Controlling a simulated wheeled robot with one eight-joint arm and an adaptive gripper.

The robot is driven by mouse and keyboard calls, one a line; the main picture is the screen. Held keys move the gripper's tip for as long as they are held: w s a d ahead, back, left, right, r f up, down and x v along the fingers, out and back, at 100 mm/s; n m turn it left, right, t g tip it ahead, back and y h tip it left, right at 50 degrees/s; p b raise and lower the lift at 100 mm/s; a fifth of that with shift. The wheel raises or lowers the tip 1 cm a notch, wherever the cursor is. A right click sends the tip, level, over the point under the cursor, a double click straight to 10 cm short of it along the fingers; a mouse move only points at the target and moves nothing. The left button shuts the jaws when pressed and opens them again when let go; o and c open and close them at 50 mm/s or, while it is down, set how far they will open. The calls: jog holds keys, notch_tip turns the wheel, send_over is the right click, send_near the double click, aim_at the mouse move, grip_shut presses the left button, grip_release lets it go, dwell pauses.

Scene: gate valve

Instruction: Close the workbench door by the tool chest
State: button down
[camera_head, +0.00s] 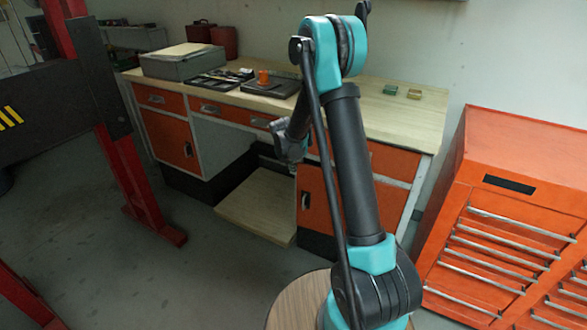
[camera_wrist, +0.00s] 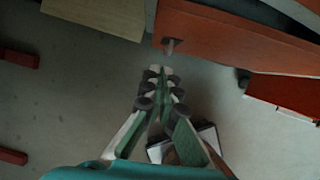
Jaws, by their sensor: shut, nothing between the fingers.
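The orange workbench door (camera_head: 313,196) by the tool chest is in the right part of the bench in the head view. My arm covers its middle, so I cannot tell how far it stands open. In the wrist view an orange panel (camera_wrist: 235,40) with a small dark handle (camera_wrist: 170,45) fills the upper right; it appears to be this door. My gripper (camera_wrist: 160,72) is shut and empty, its tips just below the handle in the picture and apparently apart from it. In the head view the fingers are mostly hidden. The orange tool chest (camera_head: 520,190) stands at right.
The workbench top (camera_head: 385,115) carries a grey box (camera_head: 182,65), trays and small items. A pale wooden board (camera_head: 258,205) sits low beside the door. A red lift post (camera_head: 125,165) stands at left. A round wooden-topped thing (camera_head: 295,305) is in front. Floor at left-centre is clear.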

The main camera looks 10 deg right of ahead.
aim_at(300, 166)
jog(key=shift+w+d+f, duration=0.55)
jog(key=shift+w+f, duration=0.45)
jog(key=shift+f, duration=0.15)
jog(key=shift+w+d+f, duration=0.5)
jog(key=shift+w+f, duration=0.45)
jog(key=shift+f, duration=0.2)
jog(key=shift+w+d+f, duration=0.55)
jog(key=shift+w+f, duration=0.45)
jog(key=shift+f, duration=0.15)
jog(key=w+d, duration=0.1)
jog(key=w+m, duration=0.1)
jog(key=w, duration=0.1)
jog(key=shift+d, duration=0.4)
jog(key=shift+a, duration=0.15)
